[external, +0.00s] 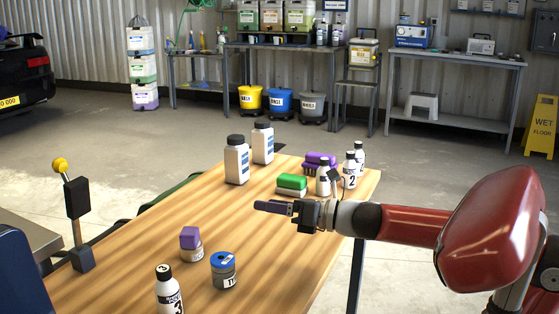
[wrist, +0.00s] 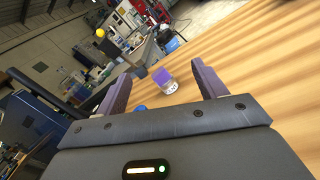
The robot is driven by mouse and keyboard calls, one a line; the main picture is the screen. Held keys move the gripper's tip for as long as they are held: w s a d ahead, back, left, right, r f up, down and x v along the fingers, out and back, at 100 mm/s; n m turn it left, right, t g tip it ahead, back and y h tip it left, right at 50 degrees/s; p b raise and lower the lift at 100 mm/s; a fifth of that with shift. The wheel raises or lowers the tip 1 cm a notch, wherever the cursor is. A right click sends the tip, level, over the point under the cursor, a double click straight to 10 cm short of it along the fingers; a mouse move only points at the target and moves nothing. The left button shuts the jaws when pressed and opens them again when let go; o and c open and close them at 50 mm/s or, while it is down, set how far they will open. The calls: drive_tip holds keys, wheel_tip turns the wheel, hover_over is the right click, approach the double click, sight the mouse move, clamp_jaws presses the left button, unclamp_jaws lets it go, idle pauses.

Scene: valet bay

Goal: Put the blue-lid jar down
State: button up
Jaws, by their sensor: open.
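The blue-lid jar (external: 223,272) stands upright on the wooden table (external: 150,262), near the front, with a dark label band. In the wrist view only a bit of its blue lid (wrist: 140,108) shows beyond my gripper's body; the rest is hidden. My gripper (external: 265,206) is above the table, behind and to the right of the jar, and apart from it. Its two fingers (wrist: 160,78) are spread with nothing between them.
A purple-topped jar (external: 191,245) stands just left of the blue-lid jar. A bottle marked 3 (external: 168,292) is in front. White bottles (external: 237,162), a green-topped brush (external: 292,184) and numbered bottles (external: 350,172) stand at the back. The table's middle is clear.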

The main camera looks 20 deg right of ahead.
sight(213, 258)
drive_tip(key=s+a+f+n+g+y, duration=0.1)
drive_tip(key=s+a+n+g, duration=0.1)
drive_tip(key=n, duration=0.1)
drive_tip(key=s+a+f+n+g+y, duration=0.1)
drive_tip(key=s+a+n+g, duration=0.1)
drive_tip(key=a+n, duration=0.1)
drive_tip(key=s+a+f+n+g+y+b, duration=0.1)
drive_tip(key=s+a+f+n+g, duration=0.1)
drive_tip(key=s+n, duration=0.1)
drive_tip(key=shift+a+n, duration=0.3)
drive_tip(key=shift+n, duration=0.1)
drive_tip(key=f, duration=0.3)
drive_tip(key=shift+w+d+f, duration=0.1)
drive_tip(key=shift+w+f, duration=0.1)
drive_tip(key=shift+f, duration=0.3)
drive_tip(key=x, duration=0.7)
drive_tip(key=shift+a+p, duration=0.35)
drive_tip(key=shift+a, duration=0.1)
drive_tip(key=c, duration=1.1)
